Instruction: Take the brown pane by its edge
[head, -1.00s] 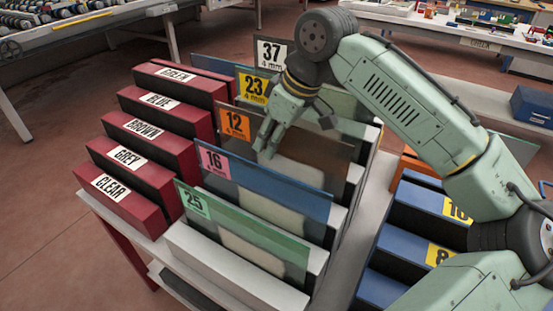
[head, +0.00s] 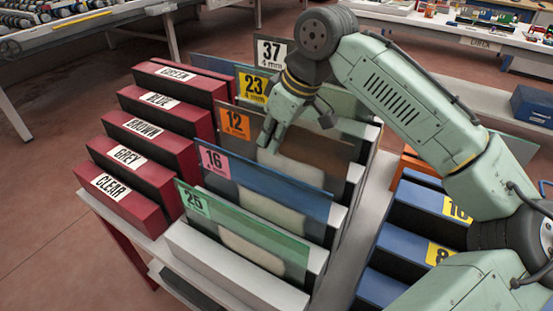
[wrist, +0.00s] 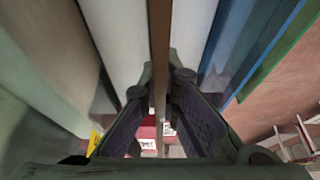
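The brown pane (head: 315,151) stands upright in the rack, with an orange tag marked 12 (head: 234,121) at its upper left corner. In the wrist view its edge shows as a thin brown strip (wrist: 160,40) running between my fingers. My gripper (head: 269,148) is at its top edge, right of the tag, with one finger on each side. In the wrist view the fingertips of my gripper (wrist: 160,78) lie close against both faces, and it appears shut on the pane. The far finger is partly hidden in the head view.
A blue pane tagged 16 (head: 275,189) and a green pane tagged 25 (head: 255,232) stand in front. Panes tagged 23 (head: 253,85) and 37 (head: 271,52) stand behind. Red labelled blocks (head: 150,138) line the left; blue blocks (head: 425,205) stand at the right.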

